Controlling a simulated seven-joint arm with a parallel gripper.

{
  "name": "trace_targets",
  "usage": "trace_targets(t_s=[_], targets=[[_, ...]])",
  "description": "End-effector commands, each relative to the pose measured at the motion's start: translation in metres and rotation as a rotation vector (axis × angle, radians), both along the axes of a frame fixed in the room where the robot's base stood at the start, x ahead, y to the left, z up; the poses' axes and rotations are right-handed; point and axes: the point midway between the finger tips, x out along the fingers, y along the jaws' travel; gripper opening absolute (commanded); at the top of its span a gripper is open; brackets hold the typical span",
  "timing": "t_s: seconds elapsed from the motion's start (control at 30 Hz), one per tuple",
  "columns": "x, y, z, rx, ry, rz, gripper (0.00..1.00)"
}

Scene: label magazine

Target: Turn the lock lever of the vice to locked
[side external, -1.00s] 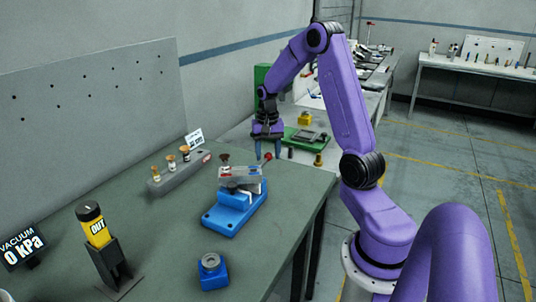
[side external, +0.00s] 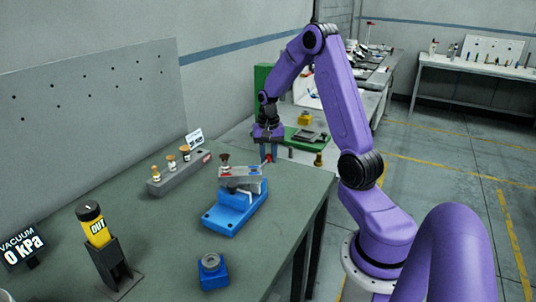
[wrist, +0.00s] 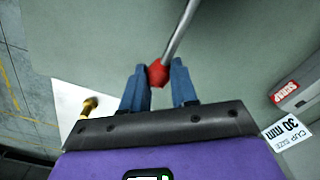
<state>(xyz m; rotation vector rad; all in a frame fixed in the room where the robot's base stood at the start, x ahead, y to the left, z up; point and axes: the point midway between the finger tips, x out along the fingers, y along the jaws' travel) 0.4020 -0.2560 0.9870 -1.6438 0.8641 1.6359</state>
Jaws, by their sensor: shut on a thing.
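The blue vice (side external: 230,213) stands on the green-grey bench in the side view, with a grey block (side external: 240,174) on top of it. The lock lever is a thin metal rod (wrist: 180,30) ending in a red knob (wrist: 158,74), seen in the wrist view. My gripper (side external: 267,158) points down at the lever's end. In the wrist view its blue fingers (wrist: 158,68) are on either side of the knob, shut on it.
A grey rack with several small cups (side external: 180,172) stands left of the vice. A small blue block (side external: 212,272) and a yellow-and-black cylinder in a stand (side external: 96,230) are nearer the camera. Bare bench lies around the vice.

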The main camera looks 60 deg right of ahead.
Motion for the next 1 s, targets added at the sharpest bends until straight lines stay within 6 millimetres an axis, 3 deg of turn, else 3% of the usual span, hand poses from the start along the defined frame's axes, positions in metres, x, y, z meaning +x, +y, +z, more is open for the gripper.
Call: trace_targets(t_s=[0.27,0.3,0.33,0.37,0.73,1.0], targets=[[-0.003,0.002,-0.004,0.004,0.015,0.013,0.0],[-0.003,0.003,-0.004,0.005,0.016,0.013,0.41],[-0.003,0.002,-0.004,0.005,0.014,0.013,0.5],[-0.003,0.002,-0.004,0.005,0.014,0.012,0.54],[-0.001,0.001,0.002,0.002,0.006,0.007,0.54],[0.0,0.001,0.046,-0.001,0.002,0.008,0.54]])
